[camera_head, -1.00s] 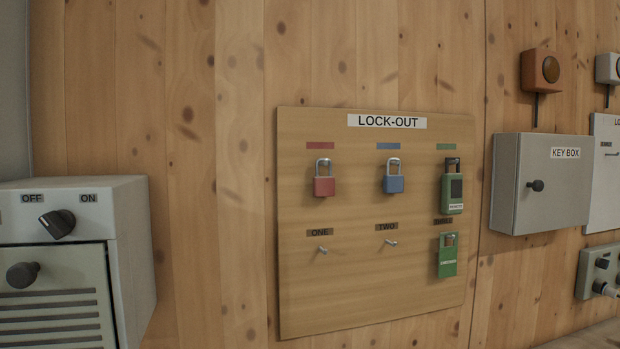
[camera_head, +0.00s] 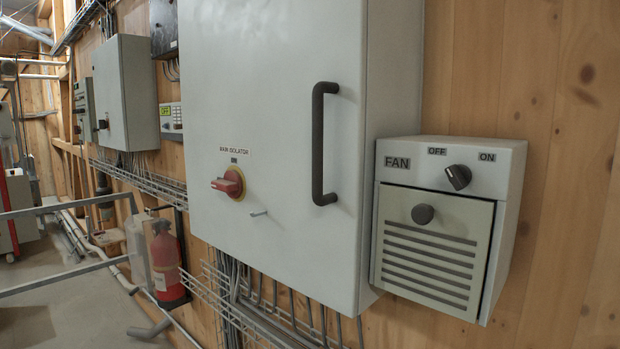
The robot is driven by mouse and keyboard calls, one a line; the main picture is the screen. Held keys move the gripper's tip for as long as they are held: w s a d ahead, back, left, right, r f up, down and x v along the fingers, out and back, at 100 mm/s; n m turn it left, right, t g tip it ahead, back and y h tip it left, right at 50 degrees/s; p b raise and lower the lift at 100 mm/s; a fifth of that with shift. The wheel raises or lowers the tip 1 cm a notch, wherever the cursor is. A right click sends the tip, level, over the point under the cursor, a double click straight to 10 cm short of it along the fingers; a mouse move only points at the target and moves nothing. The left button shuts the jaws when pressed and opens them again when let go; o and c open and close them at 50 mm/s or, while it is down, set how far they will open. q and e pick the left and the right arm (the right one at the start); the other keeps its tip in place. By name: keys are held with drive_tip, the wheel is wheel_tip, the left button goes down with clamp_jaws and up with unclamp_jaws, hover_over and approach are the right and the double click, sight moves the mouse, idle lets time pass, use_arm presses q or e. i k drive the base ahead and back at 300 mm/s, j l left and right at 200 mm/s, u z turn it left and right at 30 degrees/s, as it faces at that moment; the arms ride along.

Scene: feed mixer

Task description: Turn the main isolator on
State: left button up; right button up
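The main isolator (camera_head: 230,184) is a red rotary handle on a yellow round plate, on the front of a large grey cabinet (camera_head: 270,100). Its label reads MAIN ISOLATOR, with ON just above the plate. The red handle lies roughly horizontal, its grip pointing left. A small metal peg (camera_head: 259,213) sticks out of the door to its lower right. The cabinet door is shut and has a dark vertical bar handle (camera_head: 322,143). Neither of my grippers shows in this view.
A FAN box (camera_head: 514,180) with an OFF/ON knob (camera_head: 458,177) stands right of the cabinet. A red fire extinguisher (camera_head: 167,264), a grey railing (camera_head: 60,207) and wire cable trays (camera_head: 240,314) are at lower left. Further wall cabinets (camera_head: 126,92) line the wall.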

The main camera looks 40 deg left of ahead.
sight(231, 183)
drive_tip(key=u, duration=1.85)
